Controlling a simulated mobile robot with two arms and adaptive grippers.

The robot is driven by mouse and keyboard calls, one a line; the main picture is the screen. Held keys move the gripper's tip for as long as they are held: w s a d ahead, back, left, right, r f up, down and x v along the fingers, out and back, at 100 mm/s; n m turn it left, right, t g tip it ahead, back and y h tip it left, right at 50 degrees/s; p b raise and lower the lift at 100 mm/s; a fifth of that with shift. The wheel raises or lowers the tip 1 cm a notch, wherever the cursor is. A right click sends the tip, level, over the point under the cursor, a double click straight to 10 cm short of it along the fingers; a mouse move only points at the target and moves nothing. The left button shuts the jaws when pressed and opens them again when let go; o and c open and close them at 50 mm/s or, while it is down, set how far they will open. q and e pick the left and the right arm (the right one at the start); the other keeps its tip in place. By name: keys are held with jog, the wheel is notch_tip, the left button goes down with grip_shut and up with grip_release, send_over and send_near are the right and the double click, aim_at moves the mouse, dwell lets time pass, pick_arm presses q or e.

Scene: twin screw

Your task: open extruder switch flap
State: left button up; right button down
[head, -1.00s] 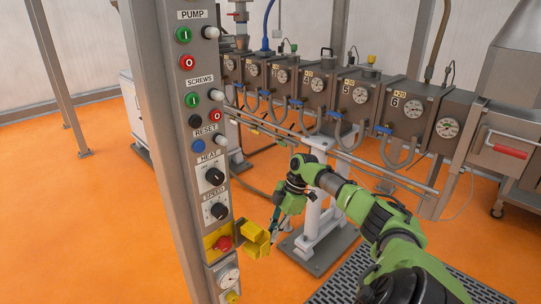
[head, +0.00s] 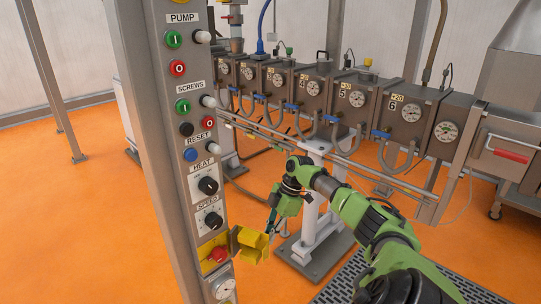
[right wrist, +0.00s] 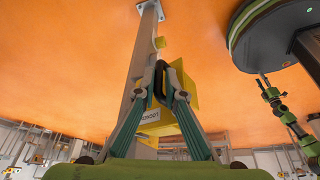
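The yellow flap (head: 251,246) stands swung out to the right of its yellow housing on the control column. The red button (head: 217,254) in the housing is uncovered. My right gripper (head: 270,230) is beside the flap's outer right side, pointing down. In the right wrist view the flap (right wrist: 184,98) is just beyond my right fingertips (right wrist: 163,80), with a label partly hidden by the fingers. My left gripper is not in view.
Above the housing, the control column (head: 155,150) carries several buttons and knobs, including the speed knob (head: 213,221).

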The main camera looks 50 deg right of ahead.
jog(key=c, duration=2.2)
grip_release()
jog(key=shift+w+a+r, duration=0.1)
jog(key=shift+w+a, duration=0.15)
jog(key=shift+o, duration=0.2)
jog(key=shift+w+a, duration=0.1)
jog(key=v, duration=1.2)
jog(key=shift+d, duration=0.2)
